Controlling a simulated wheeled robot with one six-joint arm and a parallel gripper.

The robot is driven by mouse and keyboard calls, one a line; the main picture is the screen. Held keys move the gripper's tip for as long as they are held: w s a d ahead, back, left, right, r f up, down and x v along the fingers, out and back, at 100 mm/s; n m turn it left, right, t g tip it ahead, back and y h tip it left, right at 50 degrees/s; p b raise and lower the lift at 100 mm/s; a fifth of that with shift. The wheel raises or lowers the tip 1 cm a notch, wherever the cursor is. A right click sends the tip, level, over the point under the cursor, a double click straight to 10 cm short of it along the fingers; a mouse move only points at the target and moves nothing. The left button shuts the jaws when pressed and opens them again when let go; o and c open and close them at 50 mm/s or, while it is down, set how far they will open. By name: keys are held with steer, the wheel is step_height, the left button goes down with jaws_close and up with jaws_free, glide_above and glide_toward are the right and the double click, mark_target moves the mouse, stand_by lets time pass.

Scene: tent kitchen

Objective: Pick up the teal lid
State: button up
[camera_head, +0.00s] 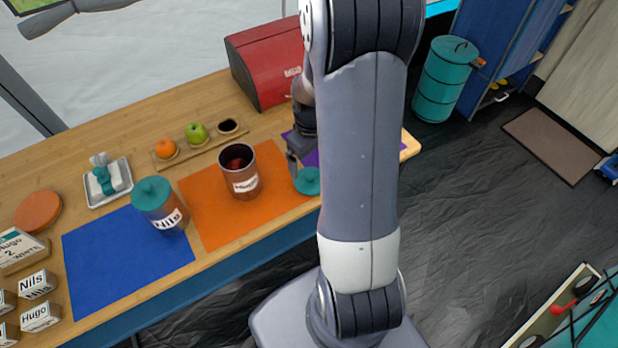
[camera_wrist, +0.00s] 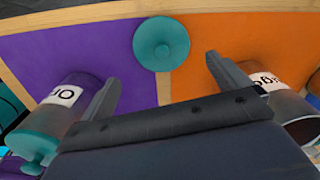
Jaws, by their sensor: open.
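A loose teal lid (camera_wrist: 161,44), round with a small knob, lies flat where the purple mat (camera_wrist: 60,40) and the orange mat (camera_wrist: 235,30) come near each other. It also shows in the head view (camera_head: 308,181), partly hidden by my arm. My gripper (camera_wrist: 162,72) is open and empty. In the wrist view the lid appears between and just beyond its fingertips, apart from them. In the head view my gripper (camera_head: 293,160) is just above and left of the lid. Its height over the lid is hard to tell.
The uncovered Hugo jar (camera_head: 240,172) stands on the orange mat, close to one finger. A teal-lidded jar (camera_wrist: 62,105) stands on the purple side, close to the other. The lidded Nils jar (camera_head: 160,205) and a red bread box (camera_head: 265,62) are farther off.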

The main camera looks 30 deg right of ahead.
mark_target(309, 173)
steer(key=shift+w+a+f, duration=0.1)
steer(key=shift+w+f, duration=0.05)
steer(key=shift+f, duration=1.95)
steer(key=shift+w+a+f, duration=0.1)
steer(key=shift+f, duration=1.95)
steer(key=shift+c, duration=0.2)
steer(key=c, duration=0.7)
